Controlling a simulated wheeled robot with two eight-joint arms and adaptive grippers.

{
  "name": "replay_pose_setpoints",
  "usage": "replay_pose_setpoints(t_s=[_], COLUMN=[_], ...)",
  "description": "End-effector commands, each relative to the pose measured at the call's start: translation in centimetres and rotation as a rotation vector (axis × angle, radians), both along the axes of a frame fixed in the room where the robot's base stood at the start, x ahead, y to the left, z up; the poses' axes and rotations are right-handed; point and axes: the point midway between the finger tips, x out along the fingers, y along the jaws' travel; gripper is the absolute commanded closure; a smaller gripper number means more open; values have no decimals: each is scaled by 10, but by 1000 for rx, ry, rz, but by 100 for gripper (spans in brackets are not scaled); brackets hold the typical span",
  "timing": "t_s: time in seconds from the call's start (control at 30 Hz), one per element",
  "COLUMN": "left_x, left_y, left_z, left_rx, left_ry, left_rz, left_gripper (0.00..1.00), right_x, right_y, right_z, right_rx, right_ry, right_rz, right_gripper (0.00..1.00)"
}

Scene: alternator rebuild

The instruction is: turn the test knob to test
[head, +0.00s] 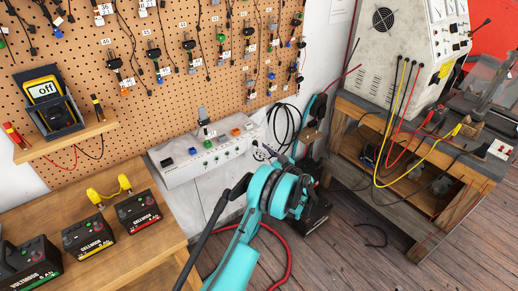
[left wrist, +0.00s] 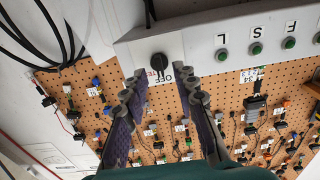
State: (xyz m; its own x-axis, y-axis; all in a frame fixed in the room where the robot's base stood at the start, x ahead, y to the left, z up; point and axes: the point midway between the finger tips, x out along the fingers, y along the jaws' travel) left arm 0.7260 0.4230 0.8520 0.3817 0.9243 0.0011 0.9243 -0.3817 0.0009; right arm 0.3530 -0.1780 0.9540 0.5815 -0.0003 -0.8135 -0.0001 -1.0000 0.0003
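The test knob (left wrist: 158,62) is a small round black knob on the white face of the test box (left wrist: 120,27). An OFF label and partly covered red lettering lie beside it in the left wrist view; I cannot tell which way the knob points. My left gripper (left wrist: 157,92) is open, its two dark padded fingers apart on either side of the knob's line, tips close to the panel. Nothing is between them but the knob beyond. In the head view the left gripper (head: 268,153) is at the right end of the box (head: 190,172), mostly hidden by my teal wrist. My right gripper is not in view.
A pegboard (head: 160,75) with hung connectors rises behind. Batteries (head: 138,210) stand on the wooden bench at left. A multimeter (head: 47,100) sits on a shelf. A bench machine (head: 400,50) with red and yellow leads is at right. Green buttons (left wrist: 256,48) line the box.

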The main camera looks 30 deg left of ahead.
Motion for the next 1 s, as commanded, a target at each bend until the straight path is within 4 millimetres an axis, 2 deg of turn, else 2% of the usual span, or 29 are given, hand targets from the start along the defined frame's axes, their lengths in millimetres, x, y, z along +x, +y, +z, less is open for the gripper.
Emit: replay_pose_setpoints(t_s=[0.03,0.2,0.53,0.63,0.67,1.0], left_x=[2,9,12,11,11,11], left_y=[8,24,28,28,28,27], left_z=[-2,-1,1,0,0,0], left_rx=[0,-1,-1,-1,-1,8], left_ry=[0,1,1,1,1,23], left_rz=[3,1,-1,-1,-1,0], left_gripper=[72,72,72,98,100,100], right_x=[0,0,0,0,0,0], right_y=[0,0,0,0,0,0], right_z=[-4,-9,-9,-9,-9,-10], right_rx=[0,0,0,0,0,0], right_ry=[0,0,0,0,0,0], right_rz=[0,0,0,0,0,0], right_gripper=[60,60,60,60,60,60])
